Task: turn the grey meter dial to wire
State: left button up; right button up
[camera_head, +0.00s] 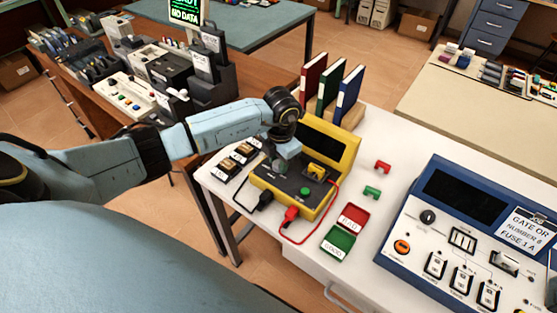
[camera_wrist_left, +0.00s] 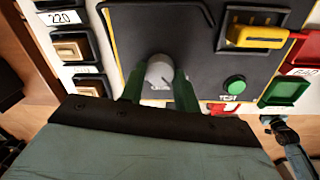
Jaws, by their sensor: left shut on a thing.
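The yellow and dark grey meter (camera_head: 313,183) stands on the white table, with a dark screen at its back. My left arm reaches over it from the left, and my left gripper (camera_head: 279,164) is down on the left part of its panel. In the left wrist view, the grey dial (camera_wrist_left: 160,72) sits between the two green fingers of my left gripper (camera_wrist_left: 159,84), which are shut on it. In the head view the gripper mostly hides the dial. I cannot read any marking that the dial points to. My right gripper is not in view.
A green button (camera_head: 305,191) and a yellow part (camera_head: 317,171) are on the meter's right side. Red and black leads plug into its front. Red and green trays (camera_head: 338,241) lie to its right, near a blue test panel (camera_head: 450,185). Binders (camera_head: 328,88) stand behind.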

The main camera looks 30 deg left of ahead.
pick_arm(q)
jog(key=m+b, duration=0.3)
jog(key=m, duration=0.2)
jog(key=shift+a+f+m, duration=0.1)
jog(key=shift+m, duration=0.2)
jog(key=m+b, duration=0.3)
jog(key=m, duration=0.3)
jog(key=shift+t+b, duration=0.3)
jog(key=shift+m+b, duration=0.3)
jog(key=shift+m, duration=0.3)
jog(key=shift+m+h, duration=0.3)
jog(key=shift+m, duration=0.1)
jog(key=m+b, duration=0.1)
jog(key=m, duration=0.1)
jog(key=shift+w+m+b, duration=0.1)
jog(key=shift+m+b, duration=0.3)
jog(key=shift+m, duration=0.4)
jog(key=shift+b, duration=0.3)
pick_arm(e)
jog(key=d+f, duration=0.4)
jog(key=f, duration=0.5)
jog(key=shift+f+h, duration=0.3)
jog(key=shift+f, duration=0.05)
pick_arm(q)
jog(key=shift+m, duration=0.3)
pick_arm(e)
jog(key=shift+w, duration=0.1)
